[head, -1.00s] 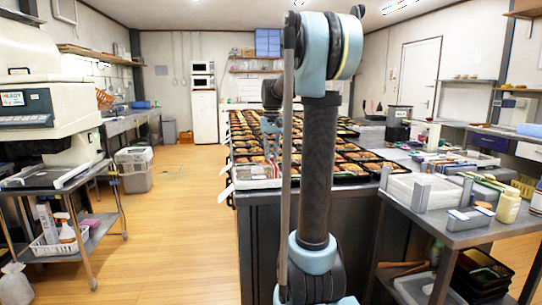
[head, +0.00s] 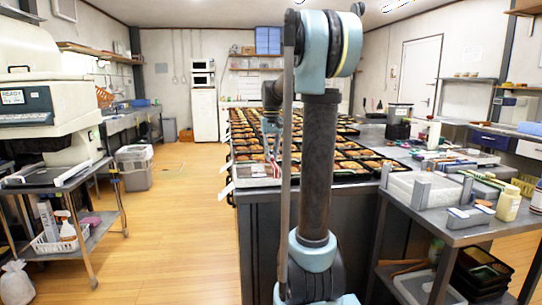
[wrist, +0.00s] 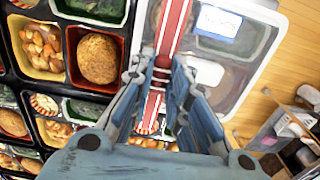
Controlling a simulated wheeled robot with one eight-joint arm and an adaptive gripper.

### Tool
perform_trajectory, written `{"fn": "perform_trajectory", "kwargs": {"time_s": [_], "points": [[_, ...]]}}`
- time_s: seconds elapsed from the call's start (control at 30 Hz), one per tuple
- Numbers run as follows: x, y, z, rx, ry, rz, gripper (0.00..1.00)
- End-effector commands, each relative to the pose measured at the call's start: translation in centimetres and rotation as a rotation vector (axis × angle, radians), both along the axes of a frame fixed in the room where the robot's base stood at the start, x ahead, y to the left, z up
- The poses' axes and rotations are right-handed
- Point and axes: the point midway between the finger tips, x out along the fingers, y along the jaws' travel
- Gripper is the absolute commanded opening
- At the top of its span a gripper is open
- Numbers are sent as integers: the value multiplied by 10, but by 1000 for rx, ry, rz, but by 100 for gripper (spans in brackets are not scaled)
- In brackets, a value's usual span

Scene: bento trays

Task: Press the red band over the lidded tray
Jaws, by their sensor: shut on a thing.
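The lidded tray (wrist: 207,75) has a clear, pale-rimmed lid with a blue and white label. It lies at the top right of the wrist view and at the counter's near left corner in the head view. The red band (wrist: 175,22), with a white stripe along its middle, runs across the tray's left part. My gripper (wrist: 161,72) is shut on the band, which passes between its two fingers. In the head view my gripper (head: 271,143) is small, beside my arm at the near trays. I cannot tell whether the band touches the lid all along.
Open black bento trays (wrist: 69,86) with food lie close on the left in the wrist view. More rows fill the counter behind. A grey side table (head: 455,222) with containers stands at right. The wooden floor (head: 180,225) at left is clear.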

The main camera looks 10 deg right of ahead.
Motion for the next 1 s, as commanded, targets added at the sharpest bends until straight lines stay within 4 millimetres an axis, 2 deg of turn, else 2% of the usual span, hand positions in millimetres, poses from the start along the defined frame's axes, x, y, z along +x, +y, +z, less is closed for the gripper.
{"fn": "perform_trajectory", "kwargs": {"time_s": [1.0], "points": [[0, -1, -24, 0, 0, 0, 0]]}}
